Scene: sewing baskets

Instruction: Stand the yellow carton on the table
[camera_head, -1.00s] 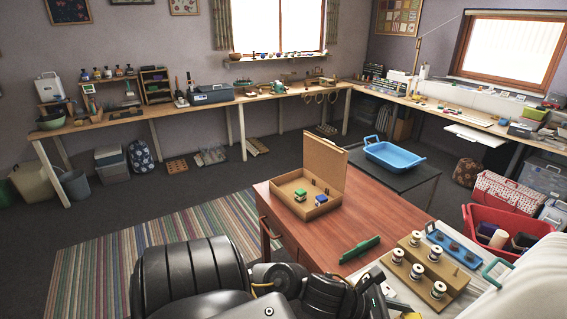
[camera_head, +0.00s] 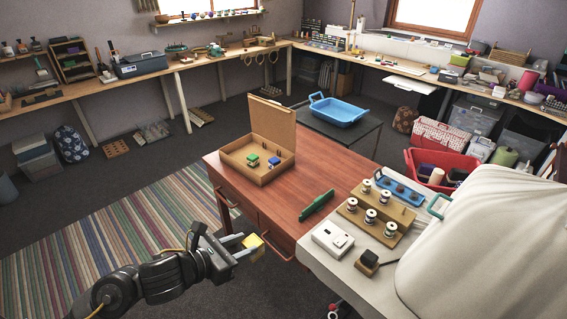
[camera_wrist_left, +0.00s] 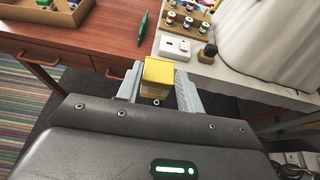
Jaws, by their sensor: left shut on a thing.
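The yellow carton (camera_head: 254,245) is between the fingertips of my left gripper (camera_head: 246,246), which is shut on it. In the left wrist view the carton (camera_wrist_left: 158,72) shows a yellow top and a paler front below, with a gripper finger on each side. It is held in front of the near edge of the red-brown wooden table (camera_head: 290,215), apart from the tabletop. My right gripper is not in view.
An open cardboard box (camera_head: 259,177) with small coloured items stands on the table. A green tool (camera_head: 317,204) lies near the right edge. A white device (camera_head: 332,239) and a spool stand (camera_head: 378,214) sit on the pale surface at right. The table's middle is clear.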

